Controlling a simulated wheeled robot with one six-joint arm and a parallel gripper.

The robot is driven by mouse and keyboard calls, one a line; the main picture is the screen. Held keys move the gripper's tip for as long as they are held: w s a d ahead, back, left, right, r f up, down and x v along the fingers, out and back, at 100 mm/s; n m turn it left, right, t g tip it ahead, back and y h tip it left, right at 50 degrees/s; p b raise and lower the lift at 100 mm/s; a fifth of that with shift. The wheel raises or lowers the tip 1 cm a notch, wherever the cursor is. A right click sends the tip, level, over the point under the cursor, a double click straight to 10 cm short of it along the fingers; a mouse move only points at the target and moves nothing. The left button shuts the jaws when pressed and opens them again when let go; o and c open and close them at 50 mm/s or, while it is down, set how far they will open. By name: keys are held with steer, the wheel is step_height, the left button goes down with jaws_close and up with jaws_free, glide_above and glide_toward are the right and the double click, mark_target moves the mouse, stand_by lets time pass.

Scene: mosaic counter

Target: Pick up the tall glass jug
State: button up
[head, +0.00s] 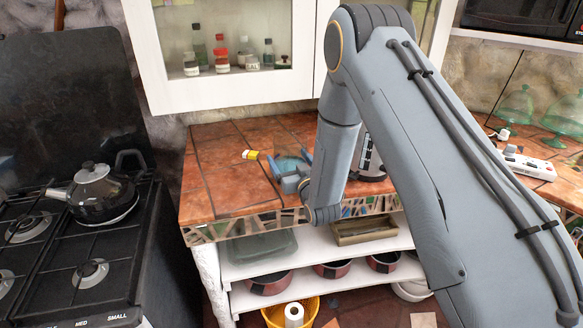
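A small bluish, see-through shape (291,164) is on the tiled counter (225,185), just beyond my gripper. It may be the glass jug, but it is too small and too covered to be sure. My gripper (284,172) is low over the counter's front part, at or against this shape. The fingers blend with it, so I cannot tell whether they are open or shut, or whether they touch it. My arm hides part of the counter to the right.
A yellow-and-white item (250,154) lies left of my gripper. A dark appliance (371,160) stands partly behind my arm. Green glass domes (517,106) and a white power strip (530,165) are at right. A stove with a kettle (95,190) is at left. A cabinet (178,95) hangs above.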

steer(key=shift+a, duration=0.1)
steer(key=c, duration=0.5)
steer(key=shift+r, duration=0.15)
step_height(320, 180, up, 10)
steer(key=b, duration=0.3)
